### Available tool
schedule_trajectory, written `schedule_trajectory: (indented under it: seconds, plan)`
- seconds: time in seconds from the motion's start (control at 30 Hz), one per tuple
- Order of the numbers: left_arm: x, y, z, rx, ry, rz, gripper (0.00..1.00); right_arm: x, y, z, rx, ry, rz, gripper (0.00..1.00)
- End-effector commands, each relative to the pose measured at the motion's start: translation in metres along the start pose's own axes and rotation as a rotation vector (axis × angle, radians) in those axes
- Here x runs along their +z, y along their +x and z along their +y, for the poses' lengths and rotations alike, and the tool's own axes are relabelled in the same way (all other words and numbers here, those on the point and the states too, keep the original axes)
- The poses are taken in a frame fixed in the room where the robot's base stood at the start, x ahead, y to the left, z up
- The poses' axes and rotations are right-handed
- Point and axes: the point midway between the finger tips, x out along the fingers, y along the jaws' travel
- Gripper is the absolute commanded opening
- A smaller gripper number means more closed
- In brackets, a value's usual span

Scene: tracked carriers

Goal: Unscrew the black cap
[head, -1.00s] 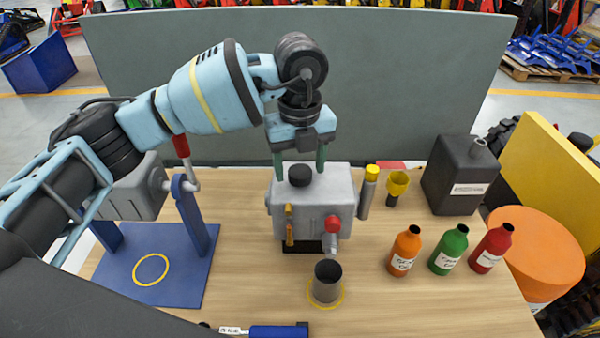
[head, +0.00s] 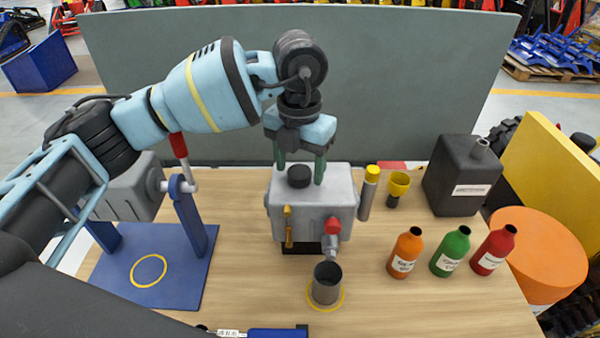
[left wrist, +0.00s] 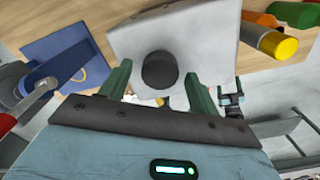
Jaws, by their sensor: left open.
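The black cap (head: 299,176) sits on top of a grey box-shaped housing (head: 340,192) in the middle of the table. My left gripper (head: 300,178) points down over the housing with its two green fingers apart, one on each side of the cap. In the left wrist view, the cap (left wrist: 160,70) shows between the open fingers (left wrist: 157,80), with visible gaps on both sides. The fingers do not touch it there. My right gripper is not in view.
A yellow-capped tube (head: 367,193) and a yellow funnel (head: 399,184) stand right of the housing. A metal cup (head: 326,284) stands in front. Orange (head: 405,254), green (head: 450,252) and red (head: 494,251) bottles and a dark canister (head: 460,180) are at right. A blue stand (head: 165,265) is at left.

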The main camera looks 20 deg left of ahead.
Motion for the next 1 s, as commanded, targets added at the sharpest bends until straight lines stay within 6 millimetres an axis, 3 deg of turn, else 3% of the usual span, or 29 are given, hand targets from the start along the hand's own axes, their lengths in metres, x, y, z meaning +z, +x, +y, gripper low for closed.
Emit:
schedule_trajectory:
  seconds: [0.43,1.0]
  plan:
    - [0.001,0.002,0.000,-0.002,0.502,0.001,0.62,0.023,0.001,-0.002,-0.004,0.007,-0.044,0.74]
    - [0.000,-0.002,0.000,0.001,0.548,-0.002,0.62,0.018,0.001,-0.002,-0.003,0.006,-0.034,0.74]
